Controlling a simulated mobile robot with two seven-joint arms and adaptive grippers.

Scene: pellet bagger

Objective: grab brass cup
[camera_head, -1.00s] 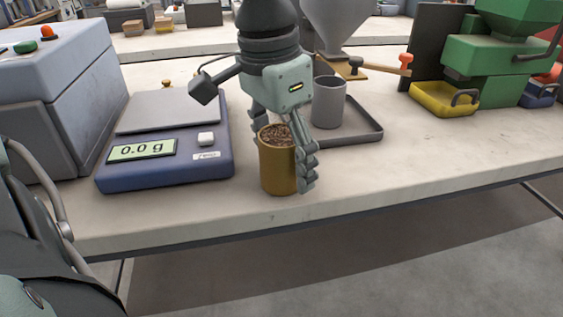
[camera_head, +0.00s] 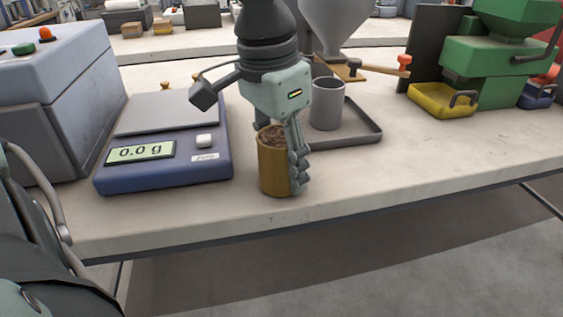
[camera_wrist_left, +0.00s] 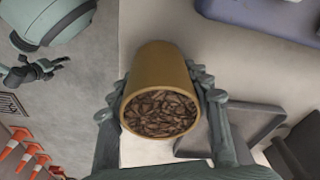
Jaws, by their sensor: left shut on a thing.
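The brass cup (camera_head: 273,172) stands upright on the bench near its front edge, right of the scale. It is filled with brown pellets, seen clearly in the left wrist view, where the cup (camera_wrist_left: 158,75) sits between the two fingers. My left gripper (camera_head: 282,158) comes down from above and is shut on the cup, one finger against its right side and the other mostly hidden behind it. In the left wrist view the fingers (camera_wrist_left: 160,98) touch both sides of the cup. My right gripper is not seen in the head view.
A blue scale (camera_head: 165,172) reading 0.0 g is close on the left. A grey cup (camera_head: 326,107) stands on a dark tray (camera_head: 362,136) behind the gripper, under a hopper (camera_head: 338,22). A yellow tray (camera_head: 440,101) and green machine (camera_head: 490,62) are at right. The bench front right is clear.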

